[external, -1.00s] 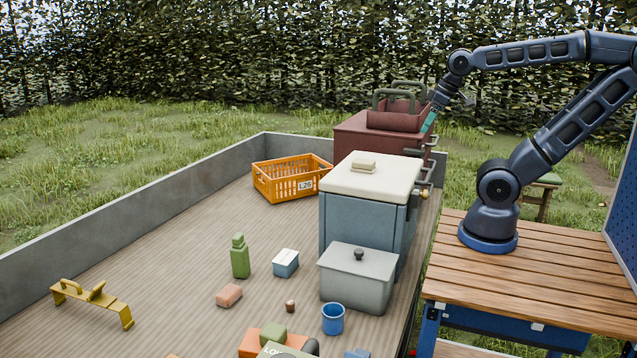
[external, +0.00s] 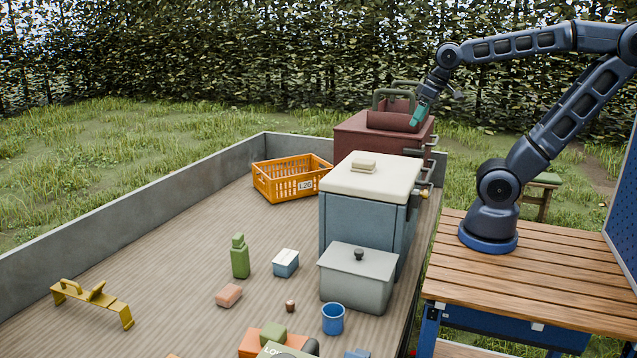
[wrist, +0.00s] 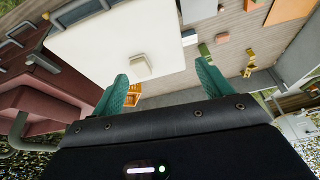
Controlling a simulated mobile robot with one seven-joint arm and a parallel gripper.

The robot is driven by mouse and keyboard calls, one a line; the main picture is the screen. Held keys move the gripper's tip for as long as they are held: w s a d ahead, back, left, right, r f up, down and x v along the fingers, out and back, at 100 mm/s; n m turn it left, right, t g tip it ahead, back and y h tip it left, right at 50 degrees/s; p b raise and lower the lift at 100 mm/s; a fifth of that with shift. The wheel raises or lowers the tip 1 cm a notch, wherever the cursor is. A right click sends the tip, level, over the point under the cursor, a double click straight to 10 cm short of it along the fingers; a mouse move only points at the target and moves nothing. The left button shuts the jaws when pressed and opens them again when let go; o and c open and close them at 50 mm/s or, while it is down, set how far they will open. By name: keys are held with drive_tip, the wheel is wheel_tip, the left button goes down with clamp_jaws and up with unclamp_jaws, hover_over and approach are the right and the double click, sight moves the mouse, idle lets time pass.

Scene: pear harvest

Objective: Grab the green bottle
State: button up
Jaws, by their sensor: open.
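The green bottle (external: 240,258) stands upright on the cart bed, left of a small blue box with a white top (external: 286,263). In the wrist view the bottle (wrist: 204,49) is a small green shape beyond the right finger, close to that finger's tip. My gripper (external: 417,116) is high at the back right, by the dark red box and well away from the bottle. In the wrist view its teal fingers (wrist: 162,72) are spread apart with nothing between them.
A blue cooler with a cream lid (external: 372,178) and a grey lidded pot (external: 357,279) stand between my arm and the bottle. An orange crate (external: 291,180), pink block (external: 229,295), blue cup (external: 333,319) and yellow handle piece (external: 92,299) lie around.

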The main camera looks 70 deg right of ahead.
drive_tip(key=w+a+r+m, duration=0.1)
drive_tip(key=w+r+m, duration=0.1)
drive_tip(key=w, duration=0.8)
drive_tip(key=m+g+h, duration=0.2)
drive_tip(key=m+g, duration=0.2)
drive_tip(key=m, duration=0.9)
hover_over(236, 239)
drive_tip(key=f, duration=3.8)
drive_tip(key=shift+s+a+f, duration=0.1)
drive_tip(key=shift+a+f, duration=0.15)
drive_tip(key=shift+a, duration=0.05)
drive_tip(key=shift+a+f, duration=0.15)
drive_tip(key=shift+f, duration=0.4)
drive_tip(key=f, duration=0.5)
drive_tip(key=shift+w+d+f, duration=0.15)
drive_tip(key=shift+w+d, duration=0.05)
drive_tip(key=shift+d, duration=0.2)
drive_tip(key=shift+w+d+f, duration=0.15)
drive_tip(key=shift+f, duration=0.7)
drive_tip(key=shift+w+d+f, duration=0.1)
drive_tip(key=shift+w+f, duration=0.05)
drive_tip(key=shift+f, duration=0.7)
drive_tip(key=shift+w+d+f, duration=0.15)
drive_tip(key=shift+f, duration=0.7)
